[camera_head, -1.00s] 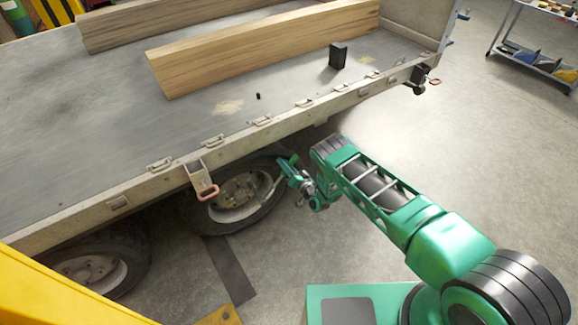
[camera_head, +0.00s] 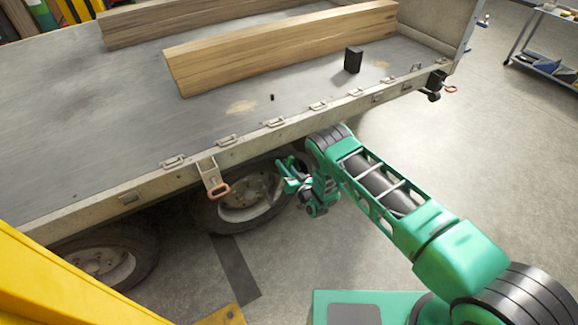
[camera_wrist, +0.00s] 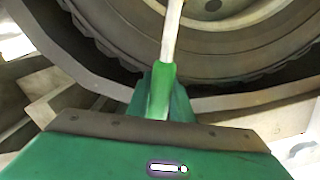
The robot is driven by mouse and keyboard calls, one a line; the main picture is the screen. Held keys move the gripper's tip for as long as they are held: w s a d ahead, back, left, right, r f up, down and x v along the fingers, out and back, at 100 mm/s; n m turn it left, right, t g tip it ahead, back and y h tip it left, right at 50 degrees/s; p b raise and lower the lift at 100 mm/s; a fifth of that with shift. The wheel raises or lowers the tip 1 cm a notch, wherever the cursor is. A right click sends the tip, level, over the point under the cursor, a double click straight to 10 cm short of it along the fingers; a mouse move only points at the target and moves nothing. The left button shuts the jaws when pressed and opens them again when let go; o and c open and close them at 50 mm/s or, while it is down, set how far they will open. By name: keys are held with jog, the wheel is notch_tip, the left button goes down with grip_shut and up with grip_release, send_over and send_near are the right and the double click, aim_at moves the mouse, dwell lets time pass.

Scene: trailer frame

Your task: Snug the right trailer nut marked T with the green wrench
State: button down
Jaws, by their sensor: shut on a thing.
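My gripper (camera_head: 288,180) is beside the right-hand trailer wheel (camera_head: 243,226) in the head view. In the wrist view my gripper (camera_wrist: 150,100) is shut on the green wrench (camera_wrist: 171,38). Its pale shaft runs up and away from the jaws across the dark tyre (camera_wrist: 110,25) towards the wheel disc (camera_wrist: 215,12). The wrench's far end is cut off at the top of the wrist view, so I cannot tell whether it touches a nut. The wheel hub is shaded and small in the head view. No letter T can be read on any nut.
A second wheel (camera_head: 98,262) stands to the left under the trailer bed (camera_head: 120,110). The bed's side rail and a hanging bracket (camera_head: 212,180) overhang the wheels. Timber beams (camera_head: 280,50) and a black block (camera_head: 353,60) lie on the bed.

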jog(key=shift+s+a+r+n, duration=0.3)
jog(key=shift+s+a+n, duration=0.1)
jog(key=shift+a, duration=0.2)
jog(key=shift+s+a+r+n, duration=0.3)
jog(key=shift+a+n, duration=0.1)
jog(key=shift+a, duration=0.15)
jog(key=shift+s+a+r+n, duration=0.15)
jog(key=shift+s+a+n, duration=0.25)
jog(key=shift+a, duration=0.25)
jog(key=shift+s+a+r+n, duration=0.15)
jog(key=shift+s+a+n, duration=0.25)
jog(key=shift+a, duration=0.2)
jog(key=shift+s+a+n, duration=0.55)
jog(key=shift+a, duration=0.25)
jog(key=shift+s+a+n, duration=0.5)
jog(key=shift+a+n, duration=0.05)
jog(key=shift+a, duration=0.25)
jog(key=shift+w+d, duration=0.1)
jog(key=shift+d, duration=0.05)
jog(key=shift+w+d+m, duration=0.4)
jog(key=shift+d+m, duration=0.05)
jog(key=shift+d, duration=0.15)
jog(key=shift+w+d+m, duration=0.35)
jog(key=shift+d+m, duration=0.1)
jog(key=shift+d, duration=0.2)
